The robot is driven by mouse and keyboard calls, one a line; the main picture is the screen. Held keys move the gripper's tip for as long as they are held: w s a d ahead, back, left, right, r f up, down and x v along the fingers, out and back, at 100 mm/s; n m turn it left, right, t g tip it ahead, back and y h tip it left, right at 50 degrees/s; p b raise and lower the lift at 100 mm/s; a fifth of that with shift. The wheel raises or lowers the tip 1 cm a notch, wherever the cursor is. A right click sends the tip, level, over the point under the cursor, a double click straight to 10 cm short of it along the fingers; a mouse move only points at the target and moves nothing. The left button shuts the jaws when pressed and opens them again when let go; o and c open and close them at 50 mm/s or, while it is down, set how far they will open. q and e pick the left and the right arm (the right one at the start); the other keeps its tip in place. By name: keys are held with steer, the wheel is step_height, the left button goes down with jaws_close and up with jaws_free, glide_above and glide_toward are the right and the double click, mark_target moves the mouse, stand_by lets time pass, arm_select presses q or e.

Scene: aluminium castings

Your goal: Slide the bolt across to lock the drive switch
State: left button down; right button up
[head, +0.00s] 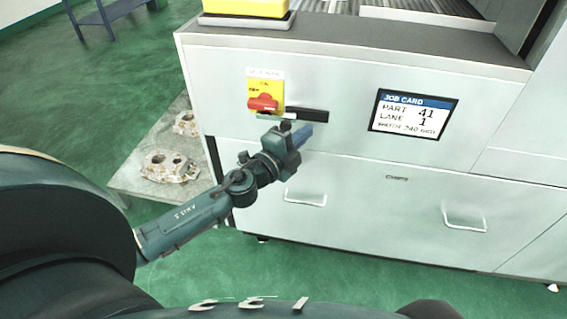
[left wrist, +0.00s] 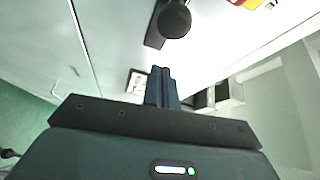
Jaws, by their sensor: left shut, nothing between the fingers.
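The drive switch (head: 265,90) is a yellow plate with a red handle on the pale cabinet front; its corner shows at the top of the left wrist view (left wrist: 250,3). Just below and right of it is the bolt's black strip (head: 308,115), with a short pale bar at its left end. In the left wrist view, a round black knob (left wrist: 174,20) stands out in front of the dark strip (left wrist: 155,32). My left gripper (head: 302,135) is shut and empty, just below the strip; its blue fingers (left wrist: 162,88) are apart from the knob. My right gripper is not in view.
A job card (head: 412,115) is fixed right of the bolt. Drawers with handles (head: 306,198) lie below. A low grey table (head: 140,180) with metal castings (head: 168,167) stands at the left. A yellow object (head: 245,7) sits on top of the cabinet.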

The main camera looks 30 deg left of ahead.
arm_select(q)
steer(key=b+v, duration=0.2)
steer(key=v, duration=0.8)
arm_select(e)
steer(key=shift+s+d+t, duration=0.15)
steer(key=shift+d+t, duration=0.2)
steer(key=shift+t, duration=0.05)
arm_select(q)
steer(key=shift+d, duration=0.15)
